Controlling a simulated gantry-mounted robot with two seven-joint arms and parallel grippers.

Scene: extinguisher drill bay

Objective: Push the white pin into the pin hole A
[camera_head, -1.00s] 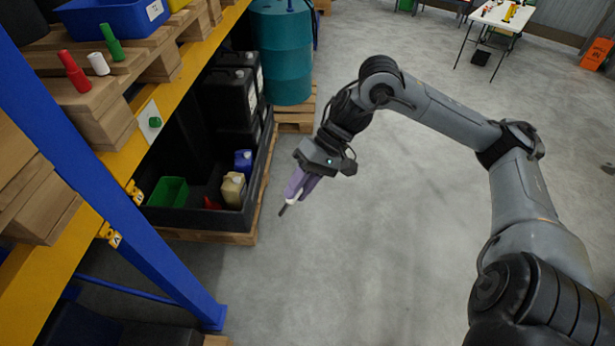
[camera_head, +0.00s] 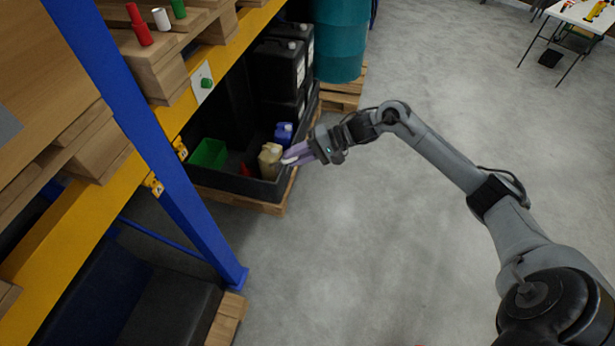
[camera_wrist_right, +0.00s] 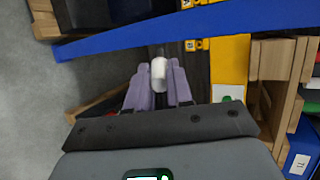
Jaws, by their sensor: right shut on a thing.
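My right gripper (camera_head: 299,154) has purple fingers. It is shut on a white pin (camera_wrist_right: 158,74), and its white end shows between the fingertips in the right wrist view, with a dark tip beyond it. In the head view only a small white end (camera_head: 287,161) of the pin shows, pointing left, in free space in front of the rack. The rack's yellow beam (camera_head: 70,272) meets a blue upright (camera_head: 165,165) with yellow brackets (camera_head: 155,187). I cannot make out pin hole A. My left gripper is not in view.
A black bin (camera_head: 235,184) holding canisters and a green box (camera_head: 209,153) lies behind the gripper. A teal drum (camera_head: 341,45) stands behind.

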